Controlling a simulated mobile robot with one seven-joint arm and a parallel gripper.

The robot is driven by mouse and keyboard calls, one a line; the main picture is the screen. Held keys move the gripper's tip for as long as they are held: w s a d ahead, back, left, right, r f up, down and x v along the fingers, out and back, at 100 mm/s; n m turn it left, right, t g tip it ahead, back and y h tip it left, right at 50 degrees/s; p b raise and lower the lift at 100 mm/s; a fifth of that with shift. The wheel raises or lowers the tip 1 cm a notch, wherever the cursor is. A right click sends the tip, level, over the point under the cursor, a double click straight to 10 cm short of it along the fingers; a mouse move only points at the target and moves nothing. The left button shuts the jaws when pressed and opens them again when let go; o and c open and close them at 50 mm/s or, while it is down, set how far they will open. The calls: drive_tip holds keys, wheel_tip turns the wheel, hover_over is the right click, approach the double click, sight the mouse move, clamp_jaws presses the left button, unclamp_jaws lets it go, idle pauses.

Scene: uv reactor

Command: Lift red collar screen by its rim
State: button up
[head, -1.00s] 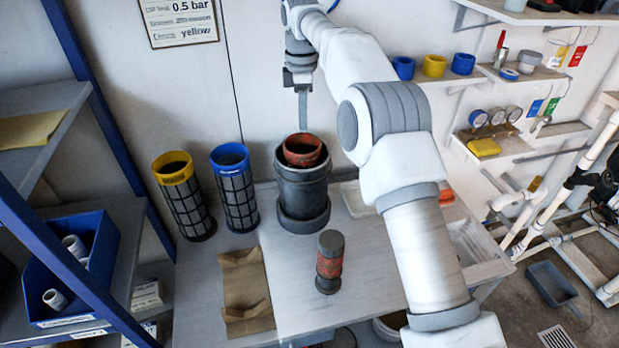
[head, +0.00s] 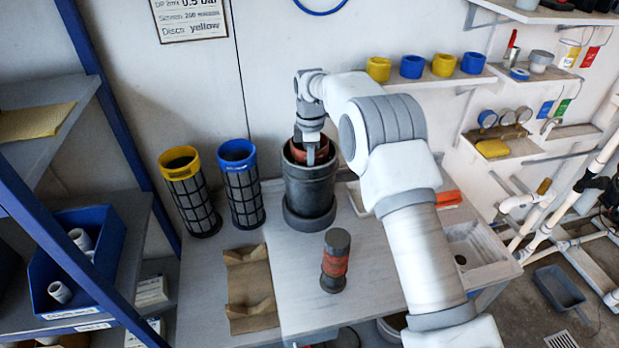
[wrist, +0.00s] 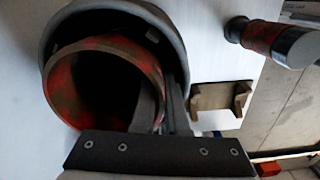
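The red collar screen (head: 325,153) stands inside a dark grey cylindrical housing (head: 309,192) at the back of the bench. Its worn red rim (wrist: 62,85) shows in the wrist view, with a dark hollow inside. My gripper (head: 311,155) points down at the rim. In the wrist view the fingers (wrist: 163,112) straddle the rim's right side, one inside the collar and one between collar and housing wall. They look apart; firm contact with the rim is not visible. The finger tips are hidden down in the housing.
A yellow-collared screen (head: 190,192) and a blue-collared screen (head: 242,185) stand left of the housing. A small grey-and-red cylinder (head: 335,262) stands in front. A brown cradle (head: 250,290) lies front left. An orange-red item (head: 449,198) is at the right.

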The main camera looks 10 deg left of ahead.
drive_tip(key=shift+f, duration=0.7)
clamp_jaws()
drive_tip(key=shift+r, duration=0.2)
idle(0.9)
